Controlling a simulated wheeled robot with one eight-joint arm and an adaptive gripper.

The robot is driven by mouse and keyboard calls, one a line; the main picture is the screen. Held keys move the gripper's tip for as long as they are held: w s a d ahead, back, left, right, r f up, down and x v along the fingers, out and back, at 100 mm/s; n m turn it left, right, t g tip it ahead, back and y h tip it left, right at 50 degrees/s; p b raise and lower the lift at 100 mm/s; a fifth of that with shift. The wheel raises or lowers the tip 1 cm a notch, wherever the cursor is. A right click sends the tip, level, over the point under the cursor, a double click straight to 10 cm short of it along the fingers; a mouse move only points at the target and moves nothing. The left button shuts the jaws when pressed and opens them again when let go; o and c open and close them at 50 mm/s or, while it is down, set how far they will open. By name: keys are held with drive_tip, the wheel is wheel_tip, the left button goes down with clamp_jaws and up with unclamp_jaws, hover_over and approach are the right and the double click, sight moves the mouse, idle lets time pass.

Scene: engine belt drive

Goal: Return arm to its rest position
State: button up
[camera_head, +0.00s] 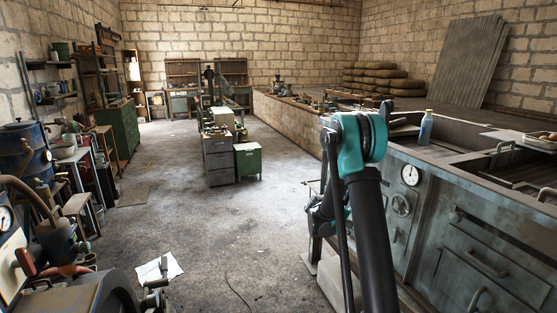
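My arm (373,235) rises from the lower right of the view as a thick black link. It bends at a teal joint (358,143) in front of the workbench. A thinner dark link runs back down from that joint on its left side. I cannot make out my gripper; dark parts low behind the arm are too cluttered to tell apart. Nothing held shows.
A grey metal workbench (470,250) stands close on the right, with a blue bottle (426,128) on top. Machinery (75,290) fills the lower left. A green cabinet (248,162) stands mid-room. The concrete floor (200,225) between is mostly clear, with a white sheet (172,268).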

drive_tip(key=s+a+r+m+y, duration=0.1)
drive_tip(key=s+a+r+y, duration=0.15)
drive_tip(key=s, duration=0.65)
drive_tip(key=s+a+r+y, duration=0.2)
drive_tip(key=s+y, duration=0.1)
drive_tip(key=s, duration=0.6)
drive_tip(key=s+a+f+y, duration=0.1)
drive_tip(key=s+a, duration=0.4)
drive_tip(key=s, duration=0.5)
drive_tip(key=s+a+f+m+y, duration=0.1)
drive_tip(key=s+a+y, duration=0.3)
drive_tip(key=s, duration=0.5)
drive_tip(key=shift+s+a+f+m, duration=0.3)
drive_tip(key=shift+s+a, duration=0.1)
drive_tip(key=shift+a, duration=0.05)
